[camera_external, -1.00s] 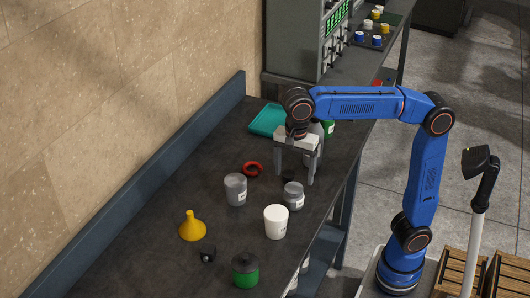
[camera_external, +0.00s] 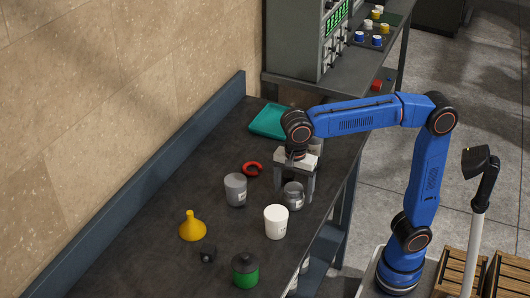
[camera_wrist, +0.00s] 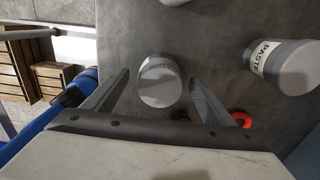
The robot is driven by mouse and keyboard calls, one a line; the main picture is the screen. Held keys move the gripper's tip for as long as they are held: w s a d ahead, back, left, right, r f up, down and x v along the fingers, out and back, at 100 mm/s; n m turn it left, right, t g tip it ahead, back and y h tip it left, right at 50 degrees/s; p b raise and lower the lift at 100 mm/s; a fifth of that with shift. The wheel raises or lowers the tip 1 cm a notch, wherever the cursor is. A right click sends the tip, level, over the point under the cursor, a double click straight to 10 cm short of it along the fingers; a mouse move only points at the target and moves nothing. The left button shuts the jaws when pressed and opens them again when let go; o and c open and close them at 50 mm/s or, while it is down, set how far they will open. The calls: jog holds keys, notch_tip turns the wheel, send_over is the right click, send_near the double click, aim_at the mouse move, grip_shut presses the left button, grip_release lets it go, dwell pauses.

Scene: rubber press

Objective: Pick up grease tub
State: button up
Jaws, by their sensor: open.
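A small round grey tub with a lid (camera_external: 293,200) stands upright on the dark bench; I take it for the grease tub, as its label is not readable. In the wrist view the tub (camera_wrist: 159,84) sits between my fingers, with space on both sides. My gripper (camera_external: 295,194) is open and points down, its fingers low on either side of the tub. The wrist view also shows my gripper (camera_wrist: 160,77) holding nothing.
A grey can marked PASTE (camera_wrist: 285,66) stands nearby; the external view shows it left of the tub (camera_external: 236,190). A white cup (camera_external: 276,222) is close in front. A red ring (camera_external: 252,169), yellow funnel (camera_external: 192,228), green-banded jar (camera_external: 245,271) and teal tray (camera_external: 270,121) lie around.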

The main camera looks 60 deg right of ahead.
jog(key=c, duration=1.4)
